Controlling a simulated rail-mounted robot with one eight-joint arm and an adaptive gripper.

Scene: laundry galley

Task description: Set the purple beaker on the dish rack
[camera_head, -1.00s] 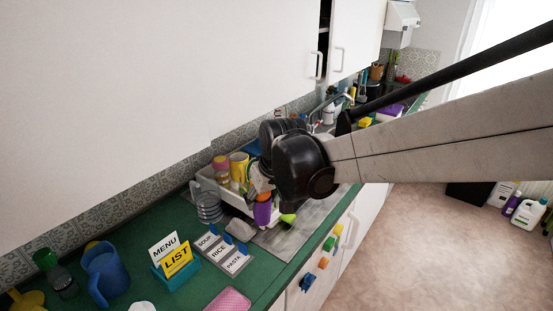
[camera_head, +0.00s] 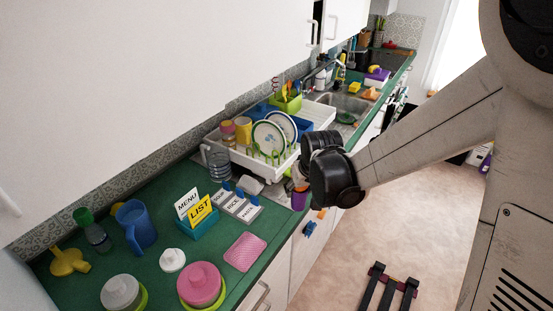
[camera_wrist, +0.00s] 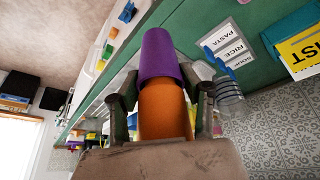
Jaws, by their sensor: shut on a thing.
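My gripper (camera_head: 302,182) is shut on the purple beaker (camera_head: 299,200), which hangs at the counter's front edge, in front of the dish rack and apart from it. In the wrist view the purple beaker (camera_wrist: 158,55) sticks out past the fingertips (camera_wrist: 163,84). An orange cup-like piece (camera_wrist: 164,112) sits between the fingers, against the purple beaker; I cannot tell whether they are separate. The white dish rack (camera_head: 246,163) stands behind my gripper with two plates, a yellow mug and jars in it. My wrist hides its right front part.
A clear jug (camera_head: 217,163) stands left of the rack. The sink (camera_head: 345,103) is beyond the rack. Cupboards (camera_head: 150,80) overhang the counter.

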